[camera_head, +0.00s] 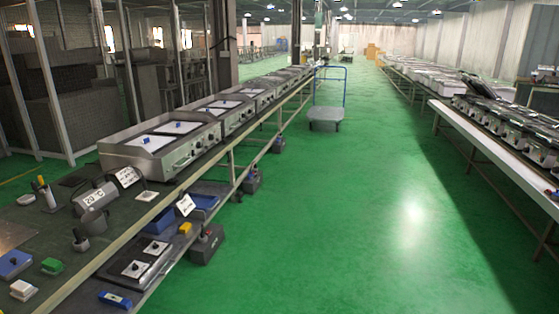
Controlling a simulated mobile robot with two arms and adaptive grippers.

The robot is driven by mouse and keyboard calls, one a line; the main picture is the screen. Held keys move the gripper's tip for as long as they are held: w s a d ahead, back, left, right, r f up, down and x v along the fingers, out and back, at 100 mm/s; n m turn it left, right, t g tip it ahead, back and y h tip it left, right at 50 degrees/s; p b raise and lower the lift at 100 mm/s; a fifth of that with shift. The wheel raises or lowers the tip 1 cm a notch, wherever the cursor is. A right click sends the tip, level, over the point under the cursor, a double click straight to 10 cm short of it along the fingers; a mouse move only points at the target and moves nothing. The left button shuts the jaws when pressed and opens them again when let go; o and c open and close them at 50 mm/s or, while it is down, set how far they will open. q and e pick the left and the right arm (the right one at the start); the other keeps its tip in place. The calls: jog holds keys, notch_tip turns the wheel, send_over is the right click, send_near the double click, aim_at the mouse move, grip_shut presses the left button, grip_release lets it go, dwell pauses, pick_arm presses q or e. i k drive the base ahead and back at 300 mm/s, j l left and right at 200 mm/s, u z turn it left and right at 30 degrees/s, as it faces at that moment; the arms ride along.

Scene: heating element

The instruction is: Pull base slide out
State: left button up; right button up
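A low shelf under the long workbench on the left holds a flat grey base with a dark top (150,254) and two small white squares on it. This may be the base slide, but I cannot tell for sure. It sits below the bench edge and part of the shelf is hidden by the bench top. Neither of my grippers shows in the head view.
Steel griddle-like units (185,150) line the left workbench (120,228). Below it are a blue bin (158,222) and a dark box (206,245). A trolley (325,113) stands farther back.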

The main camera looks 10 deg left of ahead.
aim_at(151, 262)
jog(key=i+u, duration=0.15)
jog(key=i, duration=0.5)
jog(key=i+u, duration=0.15)
jog(key=i, duration=0.5)
jog(key=i+u, duration=0.15)
jog(key=i, duration=0.45)
jog(key=i+l+u, duration=0.15)
jog(key=i, duration=0.5)
jog(key=l, duration=0.1)
